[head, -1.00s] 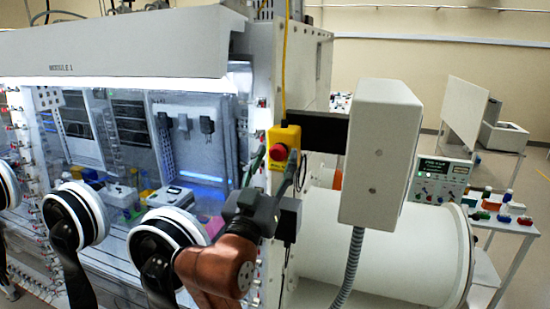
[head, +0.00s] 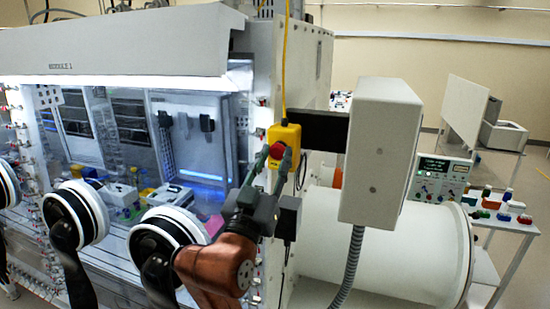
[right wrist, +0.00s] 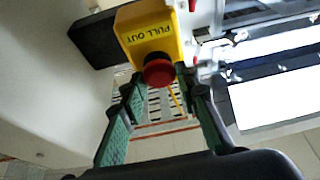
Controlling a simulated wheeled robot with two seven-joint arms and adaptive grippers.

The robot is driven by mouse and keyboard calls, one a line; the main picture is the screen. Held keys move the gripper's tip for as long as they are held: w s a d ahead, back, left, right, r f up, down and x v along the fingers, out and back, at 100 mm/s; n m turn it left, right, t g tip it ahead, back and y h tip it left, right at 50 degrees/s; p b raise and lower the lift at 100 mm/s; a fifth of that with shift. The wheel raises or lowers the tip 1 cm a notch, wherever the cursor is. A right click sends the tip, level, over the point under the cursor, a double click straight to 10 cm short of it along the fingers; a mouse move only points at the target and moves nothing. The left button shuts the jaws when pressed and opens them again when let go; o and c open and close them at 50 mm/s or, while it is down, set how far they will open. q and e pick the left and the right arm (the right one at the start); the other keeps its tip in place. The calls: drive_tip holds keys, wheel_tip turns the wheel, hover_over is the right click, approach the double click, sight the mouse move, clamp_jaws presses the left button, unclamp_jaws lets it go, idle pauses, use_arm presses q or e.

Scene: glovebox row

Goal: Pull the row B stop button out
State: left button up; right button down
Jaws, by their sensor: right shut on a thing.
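The stop button is a red knob (head: 276,150) on a yellow box (head: 289,133) at the right end of the glovebox front. In the right wrist view the red knob (right wrist: 158,70) stands out below the words "PULL OUT" on the yellow box (right wrist: 145,25). My right gripper (head: 274,156) comes from below, with one green finger on each side of the knob. It is shut on the knob; the fingertips partly hide its sides in the head view. My left gripper is not in view.
A grey-white box (head: 382,150) on a dark arm stands just right of the button, with a conduit (head: 350,265) below. A large white cylinder (head: 420,250) lies behind. Glove ports (head: 75,215) stick out to the left. A yellow cable (head: 285,60) runs above the button.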

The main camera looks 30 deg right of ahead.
drive_tip(key=shift+s+a+f+b, duration=0.15)
drive_tip(key=shift+s+a+b, duration=0.15)
drive_tip(key=shift+a+b, duration=0.05)
drive_tip(key=shift+s+a, duration=0.25)
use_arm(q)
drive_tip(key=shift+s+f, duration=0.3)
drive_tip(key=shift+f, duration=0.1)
use_arm(e)
drive_tip(key=shift+w, duration=0.1)
drive_tip(key=c, duration=1.9)
unclamp_jaws()
drive_tip(key=shift+c, duration=0.2)
drive_tip(key=o, duration=0.4)
drive_tip(key=shift+s+a, duration=0.15)
drive_tip(key=shift+s, duration=0.05)
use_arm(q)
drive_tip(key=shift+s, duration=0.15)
use_arm(e)
drive_tip(key=shift+o, duration=0.2)
drive_tip(key=shift+w, duration=0.1)
drive_tip(key=v, duration=1.1)
drive_tip(key=shift+s+a, duration=0.2)
drive_tip(key=shift+s, duration=0.15)
